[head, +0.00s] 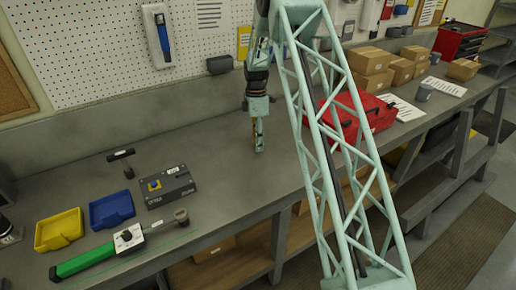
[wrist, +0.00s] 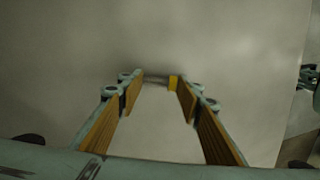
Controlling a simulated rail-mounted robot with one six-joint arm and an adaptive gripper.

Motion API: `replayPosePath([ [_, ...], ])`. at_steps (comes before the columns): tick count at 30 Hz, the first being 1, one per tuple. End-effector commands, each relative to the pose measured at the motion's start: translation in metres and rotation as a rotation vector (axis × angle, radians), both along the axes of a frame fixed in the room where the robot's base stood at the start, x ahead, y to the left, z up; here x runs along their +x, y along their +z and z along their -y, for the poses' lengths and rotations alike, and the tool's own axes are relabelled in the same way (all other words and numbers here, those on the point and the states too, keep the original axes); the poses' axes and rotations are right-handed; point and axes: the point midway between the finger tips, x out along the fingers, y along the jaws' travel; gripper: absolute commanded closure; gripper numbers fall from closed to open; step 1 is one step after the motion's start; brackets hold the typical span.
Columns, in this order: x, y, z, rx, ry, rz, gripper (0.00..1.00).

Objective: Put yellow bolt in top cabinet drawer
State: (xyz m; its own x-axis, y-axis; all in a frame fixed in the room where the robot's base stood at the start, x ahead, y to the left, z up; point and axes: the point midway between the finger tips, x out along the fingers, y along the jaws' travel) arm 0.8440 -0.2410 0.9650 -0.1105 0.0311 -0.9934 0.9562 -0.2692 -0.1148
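My gripper (head: 257,146) points down close above the grey workbench top in the head view. In the wrist view my gripper (wrist: 160,80) has its two wood-coloured fingers apart. A small yellow piece (wrist: 173,82), perhaps the yellow bolt, shows between the tips beside the right finger. A dim grey shape lies to its left. I cannot tell whether either finger touches them. The bolt cannot be made out in the head view. A red cabinet (head: 459,40) with a dark top stands at the back right; its drawers are too small to judge.
A red toolbox (head: 358,118) stands behind my arm's lattice. Cardboard boxes (head: 372,62) are stacked at the back. Yellow (head: 58,230) and blue (head: 111,209) trays, a dark box (head: 168,187), a hammer (head: 123,161) and a green-handled tool (head: 92,259) lie left. Bench around my gripper is clear.

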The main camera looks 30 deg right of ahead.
Motion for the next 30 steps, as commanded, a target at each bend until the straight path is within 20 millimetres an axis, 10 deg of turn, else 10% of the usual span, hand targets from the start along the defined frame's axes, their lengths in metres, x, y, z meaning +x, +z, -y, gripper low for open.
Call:
replayPosePath([
  [11, 0.000, 0.000, 0.000, 0.000, 0.000, 0.000, 0.84],
  [30, 0.000, 0.020, 0.000, -0.001, 0.000, 0.002, 0.84],
])
